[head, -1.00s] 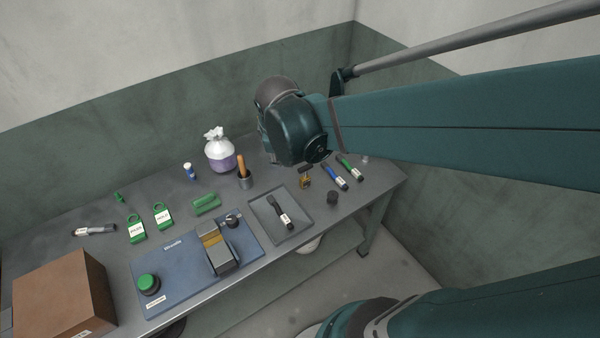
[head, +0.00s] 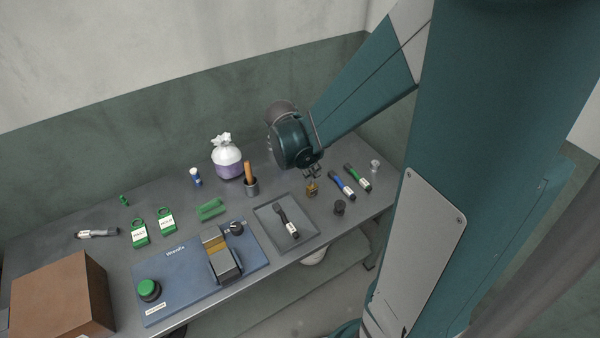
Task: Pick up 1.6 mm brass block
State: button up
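A small brass-coloured block (head: 312,188) stands on the workbench, right of the grey tray. No size marking on it can be read at this distance. My gripper (head: 312,173) hangs just above it, pointing down. Its small dark fingertips appear apart, with nothing visible between them. The block appears to be below the fingertips and not held.
Blue (head: 342,186) and green (head: 358,178) marker-like tools lie right of the block, with a dark knob (head: 339,207) in front. The grey tray (head: 263,217) holds a black tool. A cup with a wooden handle (head: 251,185) stands behind left.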

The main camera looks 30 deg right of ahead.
aim_at(312, 184)
jog(key=shift+d+f, duration=0.25)
jog(key=shift+f, duration=0.15)
jog(key=shift+b+x, duration=0.35)
jog(key=shift+x, duration=0.9)
jog(key=shift+b+x, duration=0.8)
jog(key=shift+x, duration=1.85)
jog(key=shift+w+a, duration=0.1)
jog(key=shift+a, duration=0.05)
grip_shut()
